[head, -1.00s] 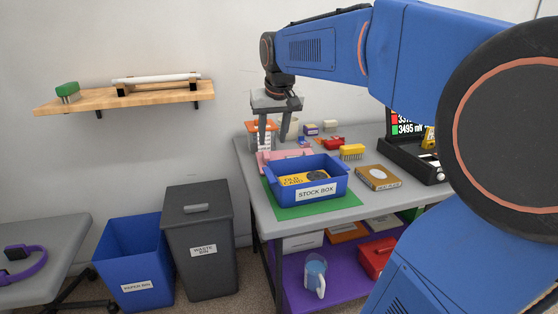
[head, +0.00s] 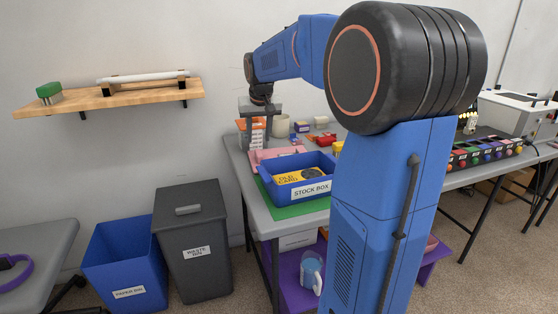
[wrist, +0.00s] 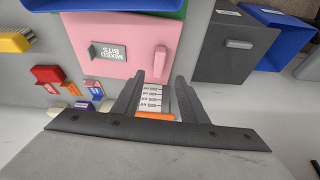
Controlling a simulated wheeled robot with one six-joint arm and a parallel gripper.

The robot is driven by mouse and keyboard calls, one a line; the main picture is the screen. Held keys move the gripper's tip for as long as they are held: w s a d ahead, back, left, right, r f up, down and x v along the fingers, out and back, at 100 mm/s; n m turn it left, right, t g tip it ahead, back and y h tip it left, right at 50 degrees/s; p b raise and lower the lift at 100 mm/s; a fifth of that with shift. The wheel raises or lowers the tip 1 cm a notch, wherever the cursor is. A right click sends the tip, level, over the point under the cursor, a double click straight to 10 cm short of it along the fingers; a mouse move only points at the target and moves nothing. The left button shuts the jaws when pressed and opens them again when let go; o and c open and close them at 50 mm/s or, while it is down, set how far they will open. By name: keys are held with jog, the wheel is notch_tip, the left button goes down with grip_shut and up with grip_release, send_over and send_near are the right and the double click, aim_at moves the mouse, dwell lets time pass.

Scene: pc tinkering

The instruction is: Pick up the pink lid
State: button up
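The pink lid (wrist: 122,45), with a "MIXED BITS" label, lies at the table's back left. In the head view the lid (head: 290,152) shows partly behind the blue stock box. My gripper (wrist: 159,77) is open, and nothing is held between its fingers. The fingertips are close to the lid's right tab in the wrist view; I cannot tell whether they touch. In the head view my gripper (head: 254,148) points down at the lid's left end.
The blue stock box (head: 268,190) stands in front of the lid. A white-labelled orange item (wrist: 155,116) shows between my fingers, beyond the lid. Small red, blue and yellow parts lie nearby. A waste bin (head: 190,245) and a blue paper bin (head: 122,275) stand left of the table.

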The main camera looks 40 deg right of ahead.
aim_at(259, 153)
jog(key=shift+x, duration=4.15)
jog(key=shift+s+d, duration=0.1)
jog(key=shift+s, duration=0.05)
jog(key=shift+c, duration=0.6)
grip_shut()
